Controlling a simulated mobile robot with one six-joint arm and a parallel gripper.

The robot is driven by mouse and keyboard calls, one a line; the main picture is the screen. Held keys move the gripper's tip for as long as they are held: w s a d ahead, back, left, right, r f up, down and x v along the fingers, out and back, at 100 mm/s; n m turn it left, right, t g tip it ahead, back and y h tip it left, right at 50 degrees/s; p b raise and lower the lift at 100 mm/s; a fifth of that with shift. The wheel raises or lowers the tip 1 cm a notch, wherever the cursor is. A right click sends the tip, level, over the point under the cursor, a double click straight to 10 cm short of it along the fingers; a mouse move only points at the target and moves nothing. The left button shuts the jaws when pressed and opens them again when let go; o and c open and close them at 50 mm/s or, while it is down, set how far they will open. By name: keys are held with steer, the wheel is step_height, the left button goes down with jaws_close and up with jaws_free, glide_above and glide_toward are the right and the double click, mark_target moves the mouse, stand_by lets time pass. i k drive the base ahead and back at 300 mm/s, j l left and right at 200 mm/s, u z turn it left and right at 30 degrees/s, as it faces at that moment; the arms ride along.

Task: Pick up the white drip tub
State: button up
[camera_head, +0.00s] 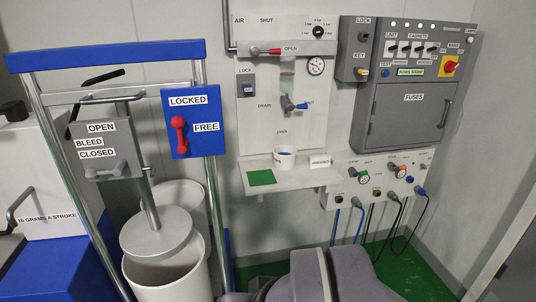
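The white drip tub (284,161) stands upright on a pale shelf (302,178) below the air panel, under a small drain fitting (287,102). Dark grey links of my own arm show at the bottom of the picture, below and in front of the shelf. My gripper does not show.
A blue-topped metal frame (105,54) with levers and a large white drum (168,277) stands at the left. A grey fuse cabinet (412,115) hangs at the right, above a panel of gauges (377,180) with hanging cables. Green floor (415,265) shows at the lower right.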

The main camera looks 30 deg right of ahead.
mark_target(284, 156)
steer(key=i+l+z, duration=0.25)
steer(key=i+l, duration=0.2)
steer(key=i+l+z, duration=0.25)
steer(key=i+l, duration=0.25)
steer(key=i+l+z, duration=0.25)
steer(key=i, duration=0.3)
steer(key=i+l+z, duration=0.25)
steer(key=i, duration=0.3)
